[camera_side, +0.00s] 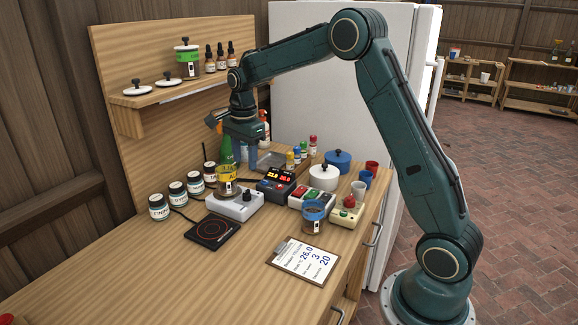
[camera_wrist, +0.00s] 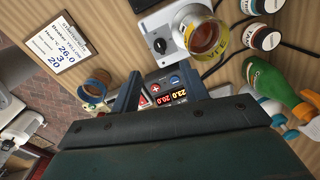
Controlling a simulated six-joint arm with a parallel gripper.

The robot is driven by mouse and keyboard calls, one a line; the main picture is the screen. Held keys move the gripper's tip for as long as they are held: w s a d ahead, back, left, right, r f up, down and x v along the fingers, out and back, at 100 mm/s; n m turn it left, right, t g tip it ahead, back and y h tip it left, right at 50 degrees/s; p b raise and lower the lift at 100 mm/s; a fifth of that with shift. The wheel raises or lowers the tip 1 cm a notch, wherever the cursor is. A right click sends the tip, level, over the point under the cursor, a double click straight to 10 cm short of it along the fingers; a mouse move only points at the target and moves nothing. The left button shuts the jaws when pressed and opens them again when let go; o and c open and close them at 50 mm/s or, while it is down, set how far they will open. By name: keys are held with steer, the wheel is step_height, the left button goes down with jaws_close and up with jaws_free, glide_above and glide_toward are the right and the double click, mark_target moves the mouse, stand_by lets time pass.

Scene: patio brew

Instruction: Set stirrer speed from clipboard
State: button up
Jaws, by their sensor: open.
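The clipboard (camera_side: 303,260) lies on the bench near the front; its sheet also shows in the wrist view (camera_wrist: 62,48), with 26.0, 3 and 20 in large handwriting. The stirrer (camera_side: 224,209) is a pale box with a dark knob (camera_side: 247,195); the knob shows in the wrist view (camera_wrist: 160,45), but its setting is too small to read. A beaker with a yellow label (camera_side: 227,184) stands on the stirrer. My gripper (camera_side: 246,165) points down, open and empty, above and behind the stirrer. In the wrist view its fingers (camera_wrist: 160,72) are apart, with the knob beyond them.
A controller with lit red digits (camera_side: 275,183) sits right of the stirrer. A button box (camera_side: 312,197), a brown-filled beaker (camera_side: 313,217) and a white pot (camera_side: 323,177) stand farther right. A black hot plate (camera_side: 212,232) and several jars (camera_side: 178,194) are left.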

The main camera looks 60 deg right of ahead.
steer(key=shift+r, duration=1.55)
steer(key=shift+s, duration=0.1)
steer(key=s+a+r+n+t, duration=0.1)
steer(key=s+a+r+n, duration=0.35)
steer(key=s, duration=0.35)
steer(key=s+a+r+n+t, duration=0.1)
steer(key=s+a+r+n, duration=0.35)
steer(key=s, duration=0.25)
steer(key=s+a+f+n+t, duration=0.1)
steer(key=s+a+n, duration=0.1)
steer(key=s+n, duration=0.3)
steer(key=s+a+f+n+t, duration=0.1)
steer(key=s+n+t, duration=0.1)
steer(key=s+n, duration=0.4)
steer(key=shift+s+a+f, duration=0.3)
steer(key=shift+s+a, duration=0.05)
steer(key=shift+s, duration=2.55)
